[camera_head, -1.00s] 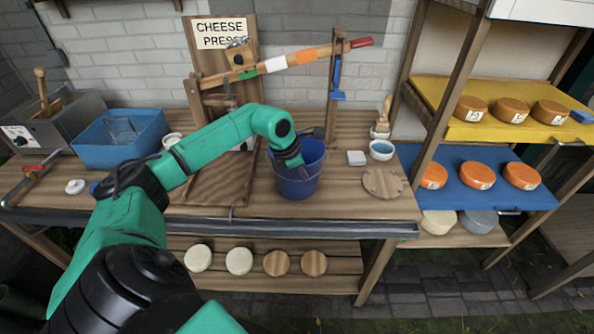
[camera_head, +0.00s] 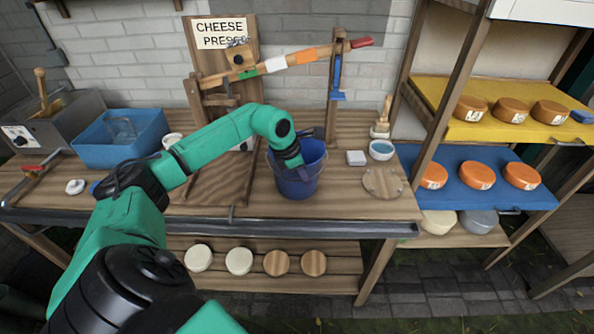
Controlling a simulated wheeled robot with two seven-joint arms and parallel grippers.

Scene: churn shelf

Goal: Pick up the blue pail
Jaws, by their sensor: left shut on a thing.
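The blue pail (camera_head: 297,186) stands upright on the wooden workbench, right of the cheese press board. My left arm reaches in from the left, and my left gripper (camera_head: 303,176) is at the pail's near left rim, pointing down. The gripper is shut on the pail, though its fingertips are mostly hidden against the dark pail. The pail appears to rest on the bench top. My right gripper is not in view.
The cheese press lever (camera_head: 290,60) runs above and behind the pail. A small bowl (camera_head: 381,150), a white block (camera_head: 356,158) and a round wooden board (camera_head: 382,182) lie to its right. A blue tub (camera_head: 120,140) stands at left. Shelves with cheeses (camera_head: 433,176) stand at right.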

